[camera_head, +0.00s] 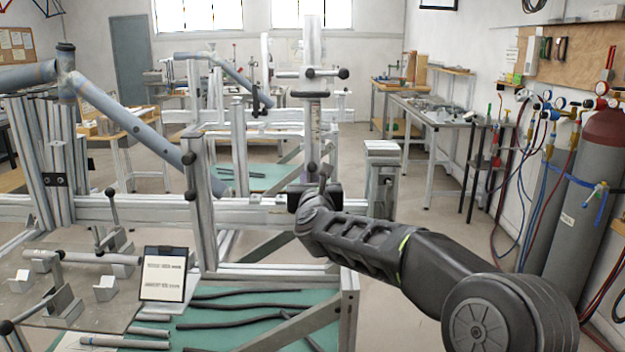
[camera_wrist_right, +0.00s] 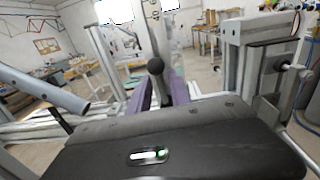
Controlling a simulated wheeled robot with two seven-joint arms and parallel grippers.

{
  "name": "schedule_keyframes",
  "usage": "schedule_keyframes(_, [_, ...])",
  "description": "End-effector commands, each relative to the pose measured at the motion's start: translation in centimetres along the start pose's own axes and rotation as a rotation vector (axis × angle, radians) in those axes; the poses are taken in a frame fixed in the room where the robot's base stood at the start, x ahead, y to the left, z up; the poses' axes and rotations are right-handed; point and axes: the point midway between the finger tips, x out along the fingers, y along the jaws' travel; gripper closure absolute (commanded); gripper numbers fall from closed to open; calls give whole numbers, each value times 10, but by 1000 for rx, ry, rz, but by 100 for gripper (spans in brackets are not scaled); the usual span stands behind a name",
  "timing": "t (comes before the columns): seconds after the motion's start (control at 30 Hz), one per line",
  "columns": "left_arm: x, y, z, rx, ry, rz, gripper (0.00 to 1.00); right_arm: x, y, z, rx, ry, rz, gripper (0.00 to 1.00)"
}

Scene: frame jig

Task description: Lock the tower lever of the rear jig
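The jig's upright tower (camera_head: 313,120) stands at the centre of the head view. Black ball-ended handles (camera_head: 326,73) cross its upper part. A lower black ball knob (camera_head: 311,167) shows just above my right gripper (camera_head: 318,190), which is at the tower's lower part and partly hidden by my own wrist. In the right wrist view, a black ball-ended lever (camera_wrist_right: 155,67) stands between the two purple-grey fingers (camera_wrist_right: 160,97). The fingers look apart, with a gap beside the lever; contact is not clear. Which way the lever is set cannot be told. My left gripper is not in view.
Blue-grey frame tubes (camera_head: 130,122) slope down on the left. An aluminium rail (camera_head: 150,208) runs below the tower. A block-topped post (camera_head: 382,175) stands right of the gripper. Gas cylinders (camera_head: 590,200) stand at the right wall. Dark rods lie on the green shelf (camera_head: 235,315).

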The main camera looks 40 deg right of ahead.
Motion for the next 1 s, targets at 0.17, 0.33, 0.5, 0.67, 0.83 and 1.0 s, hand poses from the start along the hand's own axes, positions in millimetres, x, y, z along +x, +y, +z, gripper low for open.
schedule_keyframes(0.17, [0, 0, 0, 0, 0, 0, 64, 0, 0, 0, 0, 0, 0, 91])
schedule_keyframes(0.33, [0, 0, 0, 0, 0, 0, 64, 0, 0, 0, 0, 0, 0, 100])
schedule_keyframes(0.5, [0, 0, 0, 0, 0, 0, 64, 0, 0, 0, 0, 0, 0, 100])
schedule_keyframes(0.67, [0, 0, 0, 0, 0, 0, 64, 0, 0, 0, 0, 0, 0, 100])
schedule_keyframes(0.83, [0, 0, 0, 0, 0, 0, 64, 0, 0, 0, 0, 0, 0, 100])
schedule_keyframes(1.0, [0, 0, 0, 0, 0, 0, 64, 0, 0, 0, 0, 0, 0, 100])
